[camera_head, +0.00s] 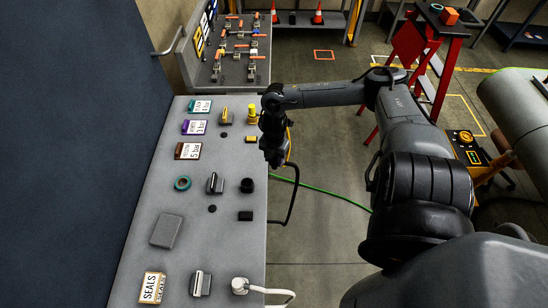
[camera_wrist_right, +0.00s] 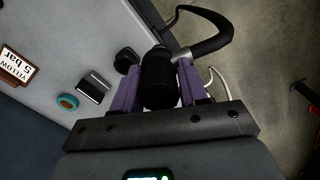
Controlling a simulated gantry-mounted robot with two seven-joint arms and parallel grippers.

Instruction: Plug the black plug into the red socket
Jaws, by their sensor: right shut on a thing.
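My right gripper (camera_head: 275,155) hangs over the right edge of the grey panel, level with the brown "5 bar" label. In the right wrist view its two purple fingers (camera_wrist_right: 158,72) are shut on the black plug (camera_wrist_right: 159,88), a dark cylinder between them. The plug's black cable (camera_wrist_right: 215,38) curves off to the upper right. In the head view the cable (camera_head: 296,190) hangs in a loop below the gripper; the plug itself is hidden there. I cannot make out a red socket in either view. My left gripper is not in view.
The grey panel (camera_head: 150,275) carries a black round fitting (camera_head: 247,185), a teal ring (camera_head: 182,183), a metal-and-black block (camera_head: 215,183), a yellow fitting (camera_head: 252,114), and a white plug (camera_head: 240,285) with cable. A dark blue wall (camera_head: 75,130) stands left.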

